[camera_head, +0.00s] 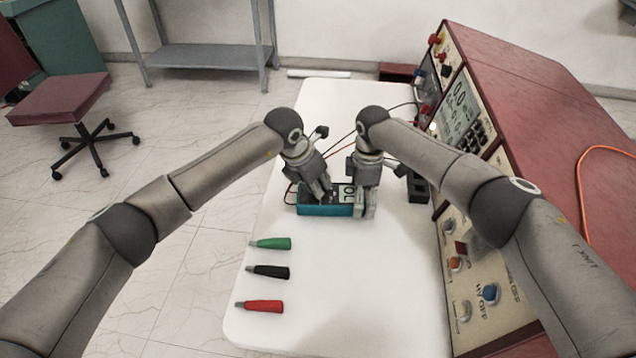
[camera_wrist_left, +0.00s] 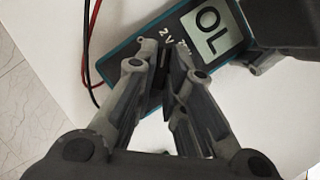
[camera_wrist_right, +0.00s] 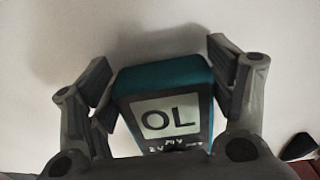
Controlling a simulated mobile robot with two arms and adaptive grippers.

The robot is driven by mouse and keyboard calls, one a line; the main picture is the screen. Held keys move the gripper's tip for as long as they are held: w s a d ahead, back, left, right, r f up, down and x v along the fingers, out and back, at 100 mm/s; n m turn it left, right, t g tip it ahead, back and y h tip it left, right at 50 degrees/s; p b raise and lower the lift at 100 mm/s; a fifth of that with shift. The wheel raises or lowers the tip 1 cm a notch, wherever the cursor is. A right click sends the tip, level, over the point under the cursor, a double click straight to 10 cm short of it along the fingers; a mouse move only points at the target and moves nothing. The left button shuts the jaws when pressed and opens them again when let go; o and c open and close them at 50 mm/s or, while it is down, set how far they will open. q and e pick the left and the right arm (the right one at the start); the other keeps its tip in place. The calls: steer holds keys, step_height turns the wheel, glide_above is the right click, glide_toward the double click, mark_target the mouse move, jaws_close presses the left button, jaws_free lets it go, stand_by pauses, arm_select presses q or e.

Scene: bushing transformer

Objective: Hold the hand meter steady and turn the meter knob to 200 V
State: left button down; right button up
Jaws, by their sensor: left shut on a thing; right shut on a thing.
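The hand meter (camera_head: 325,210) is a dark box with teal sides, lying on the white table. Its display reads OL in the left wrist view (camera_wrist_left: 208,32) and the right wrist view (camera_wrist_right: 166,115). My left gripper (camera_head: 322,193) points down at the meter's face, its fingers shut on the knob (camera_wrist_left: 163,56). The fingers hide most of the knob, and its pointer cannot be read. White markings, including 2 V, show beside it. My right gripper (camera_head: 365,208) is shut around the display end, one finger on each side.
Green (camera_head: 271,243), black (camera_head: 271,271) and red (camera_head: 264,306) plugs lie on the table (camera_head: 350,290) at front left. A maroon instrument console (camera_head: 545,110) stands along the right. Red and black leads (camera_wrist_left: 90,45) run beside the meter.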

arm_select(q)
steer(key=shift+f, duration=0.1)
steer(key=m+g, duration=0.1)
steer(key=m, duration=0.1)
steer(key=m+g, duration=0.1)
steer(key=m, duration=0.2)
steer(key=shift+w+a+m+h, duration=0.2)
steer(key=shift+m+h, duration=0.1)
steer(key=shift+h, duration=0.1)
steer(key=m+g, duration=0.1)
steer(key=m, duration=0.2)
steer(key=m+g, duration=0.1)
steer(key=m, duration=0.1)
steer(key=shift+w+f+m, duration=0.1)
steer(key=shift+w+m, duration=0.1)
steer(key=shift+m, duration=0.2)
steer(key=c, duration=1.5)
jaws_free()
